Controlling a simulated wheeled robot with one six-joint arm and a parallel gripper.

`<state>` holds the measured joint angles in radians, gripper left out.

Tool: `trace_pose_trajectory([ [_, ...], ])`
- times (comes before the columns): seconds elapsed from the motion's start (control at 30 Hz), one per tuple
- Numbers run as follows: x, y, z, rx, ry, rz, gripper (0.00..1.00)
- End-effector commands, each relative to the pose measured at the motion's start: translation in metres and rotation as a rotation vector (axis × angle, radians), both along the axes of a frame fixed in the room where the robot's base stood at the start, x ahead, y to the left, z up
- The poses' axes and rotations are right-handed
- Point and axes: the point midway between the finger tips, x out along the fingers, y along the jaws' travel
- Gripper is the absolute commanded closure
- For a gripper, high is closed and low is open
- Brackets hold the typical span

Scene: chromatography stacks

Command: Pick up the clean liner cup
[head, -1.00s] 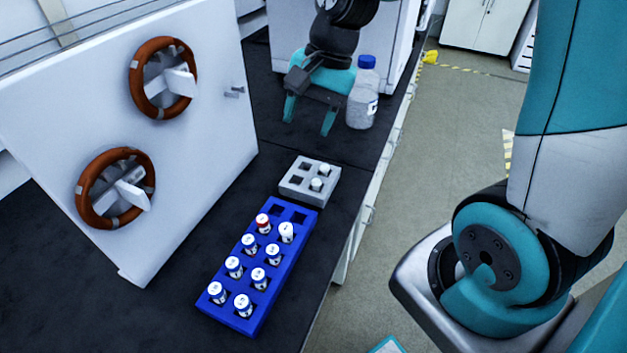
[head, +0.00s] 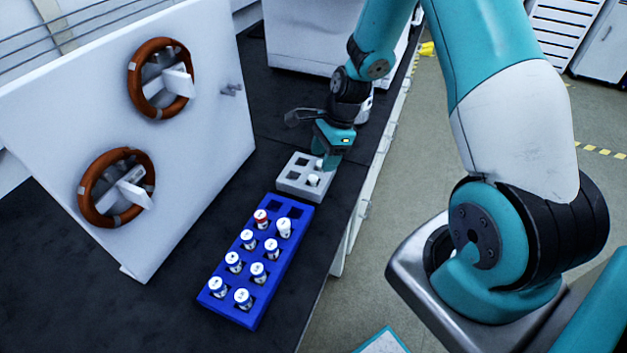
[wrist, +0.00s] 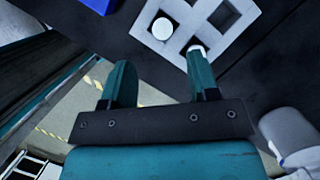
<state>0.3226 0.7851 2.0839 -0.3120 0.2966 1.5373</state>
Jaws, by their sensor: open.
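Two small white cups sit in a grey four-hole rack (head: 288,187) on the dark bench. The near cup (head: 313,180) shows clearly in the head view, and a white round top (wrist: 162,28) shows in the wrist view. The far cup (head: 319,164) is close to my gripper and partly covered by a finger in the wrist view (wrist: 198,48). I cannot tell which one is clean. My gripper (head: 330,158) is over the rack's far right side. In the wrist view my gripper (wrist: 160,72) is open, with nothing between its fingers.
A blue rack (head: 242,318) holds several white-capped vials and one red-capped vial (head: 262,218), just nearer than the grey rack. A white panel (head: 200,60) with two brown ring handles stands to the left. A bottle (wrist: 290,130) is close by my gripper. The bench edge is to the right.

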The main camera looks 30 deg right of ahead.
Motion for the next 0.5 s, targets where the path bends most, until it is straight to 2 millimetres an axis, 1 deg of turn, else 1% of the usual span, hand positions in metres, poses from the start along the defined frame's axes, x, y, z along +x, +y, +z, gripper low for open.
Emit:
trace_pose_trajectory([
  [0.17, 0.002, 0.005, -0.011, 0.000, 0.002, 0.002, 0.45],
  [0.3, 0.006, 0.016, -0.029, 0.001, 0.003, 0.002, 0.45],
  [0.4, 0.008, 0.020, -0.043, 0.000, 0.003, 0.002, 0.45],
  [0.5, 0.009, 0.022, -0.050, -0.001, 0.000, 0.001, 0.45],
])
